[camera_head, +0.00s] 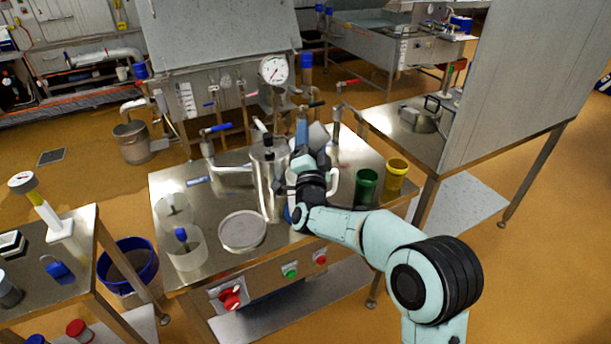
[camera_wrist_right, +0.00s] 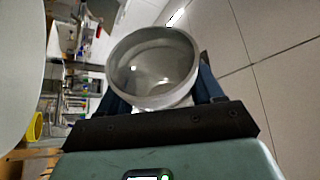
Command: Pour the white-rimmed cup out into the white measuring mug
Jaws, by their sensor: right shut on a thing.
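My right gripper (camera_wrist_right: 160,100) is shut on a round cup (camera_wrist_right: 153,62) with a pale rim, and its open mouth faces the wrist camera. The inside looks grey with a few glints; I cannot tell what it holds. In the head view my right gripper (camera_head: 309,150) is over the steel table, with a grey part of the cup (camera_head: 319,134) showing beyond the wrist. A white mug-like piece (camera_head: 333,180) shows beside my wrist, mostly hidden by it; it may be the measuring mug. My left gripper is not in view.
A tall steel can (camera_head: 268,185) stands just left of my wrist. A round lidded dish (camera_head: 242,231), clear beakers (camera_head: 186,252), a green cup (camera_head: 366,186) and a yellow cup (camera_head: 396,174) stand on the steel table (camera_head: 215,285). Valves and pipes line its back.

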